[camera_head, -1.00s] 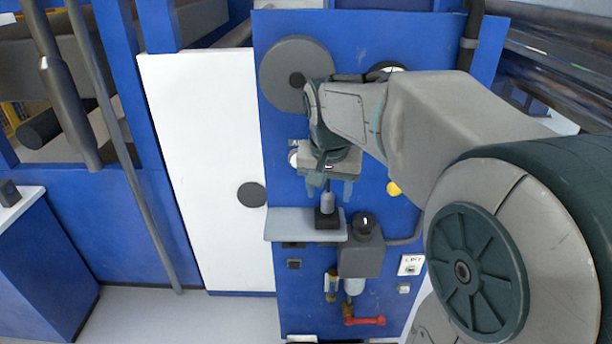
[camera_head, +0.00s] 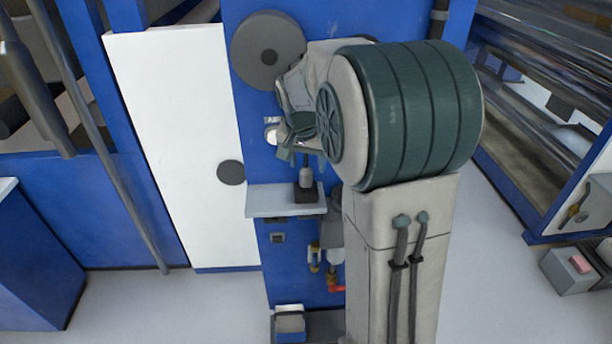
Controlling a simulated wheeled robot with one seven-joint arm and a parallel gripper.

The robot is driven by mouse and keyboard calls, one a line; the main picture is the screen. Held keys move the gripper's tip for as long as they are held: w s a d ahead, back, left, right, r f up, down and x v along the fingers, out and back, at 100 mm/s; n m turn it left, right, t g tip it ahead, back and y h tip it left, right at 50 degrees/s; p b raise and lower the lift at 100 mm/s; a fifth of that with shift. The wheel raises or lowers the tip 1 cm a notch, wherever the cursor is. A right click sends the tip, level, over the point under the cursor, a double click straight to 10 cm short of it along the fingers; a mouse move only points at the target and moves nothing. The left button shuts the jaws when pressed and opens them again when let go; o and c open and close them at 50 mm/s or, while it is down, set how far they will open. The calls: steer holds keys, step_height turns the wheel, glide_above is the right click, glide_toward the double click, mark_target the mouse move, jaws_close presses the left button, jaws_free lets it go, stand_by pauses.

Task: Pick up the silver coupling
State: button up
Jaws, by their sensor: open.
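The silver coupling (camera_head: 306,178) is a small upright grey cylinder in a black block (camera_head: 306,195). The block sits on a light grey shelf (camera_head: 268,202) that juts from the blue panel. My gripper (camera_head: 299,157) is open and points down, just above the coupling. A thin dark piece rises from the coupling's top between the fingers. My arm hides part of the gripper, and I cannot tell whether a finger touches the coupling.
A grey disc (camera_head: 268,52) is on the panel above the gripper. Below the shelf are pipe fittings with a red handle (camera_head: 336,288), partly behind my arm. A white door (camera_head: 170,120) stands left. A grey box with a pink button (camera_head: 568,270) is at right.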

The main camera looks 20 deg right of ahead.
mark_target(305, 167)
steer(key=x, duration=0.3)
steer(key=p+x, duration=0.1)
steer(key=shift+w+a+f, duration=0.2)
steer(key=shift+a+f, duration=0.05)
steer(key=shift+f, duration=0.2)
steer(key=c, duration=1.2)
steer(key=shift+o, duration=0.2)
steer(key=shift+r, duration=0.2)
steer(key=shift+r, duration=0.3)
steer(key=r, duration=0.1)
steer(key=r+b, duration=0.1)
steer(key=r, duration=0.1)
steer(key=shift+s+d+r, duration=0.2)
steer(key=shift+d+r, duration=0.1)
steer(key=shift+d, duration=0.05)
steer(key=s+d+r+b, duration=0.2)
steer(key=s+d+r, duration=0.4)
steer(key=s+d, duration=0.1)
steer(key=shift+d+r, duration=0.25)
steer(key=shift+d, duration=0.5)
